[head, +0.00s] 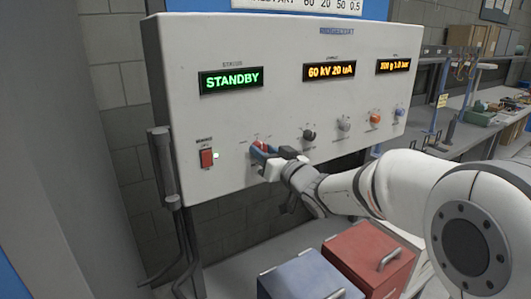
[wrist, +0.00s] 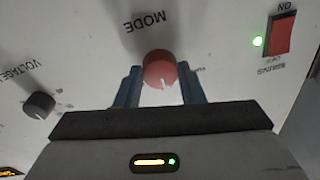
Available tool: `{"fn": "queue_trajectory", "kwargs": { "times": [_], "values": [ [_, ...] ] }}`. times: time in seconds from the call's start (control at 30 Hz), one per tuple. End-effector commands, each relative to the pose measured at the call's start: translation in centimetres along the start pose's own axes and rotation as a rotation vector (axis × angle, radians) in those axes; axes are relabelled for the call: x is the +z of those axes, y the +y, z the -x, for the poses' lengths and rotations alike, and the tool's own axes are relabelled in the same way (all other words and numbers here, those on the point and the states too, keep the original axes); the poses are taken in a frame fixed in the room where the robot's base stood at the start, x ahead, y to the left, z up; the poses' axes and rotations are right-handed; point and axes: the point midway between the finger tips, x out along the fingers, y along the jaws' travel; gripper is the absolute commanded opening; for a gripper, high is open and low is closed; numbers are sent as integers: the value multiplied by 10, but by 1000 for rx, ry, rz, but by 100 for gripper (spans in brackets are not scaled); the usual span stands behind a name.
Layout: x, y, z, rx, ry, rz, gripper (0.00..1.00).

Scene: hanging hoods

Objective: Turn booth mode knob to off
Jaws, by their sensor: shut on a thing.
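The red mode knob (wrist: 160,70) sits on the white panel beside the upside-down word MODE in the wrist view. Its white pointer line points down in that picture, toward my gripper's body, slightly right. The position labels around it are mostly hidden or too blurred to read. My gripper (wrist: 160,82) has one blue-grey finger on each side of the knob and is shut on it. In the head view my gripper (head: 263,151) is at the lower middle of the panel, with a bit of the red knob (head: 262,144) showing. The status display (head: 231,80) reads STANDBY.
A red rocker switch (head: 207,158) with a lit green lamp is left of the knob. A dark voltage knob (head: 309,135) and several other knobs are to the right. Blue (head: 305,278) and red (head: 368,253) boxes stand below my arm.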

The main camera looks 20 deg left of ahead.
Motion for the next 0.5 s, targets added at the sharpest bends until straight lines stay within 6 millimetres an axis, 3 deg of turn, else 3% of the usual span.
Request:
{"fn": "queue_trajectory", "kwargs": {
  "times": [0.1,0.13,0.37,0.5],
  "values": [
    [3,0,0,0,-5,0,12],
    [3,0,0,0,-5,0,37],
    [1,0,0,0,-3,1,56],
    [1,0,0,0,-2,1,57]
  ]
}}
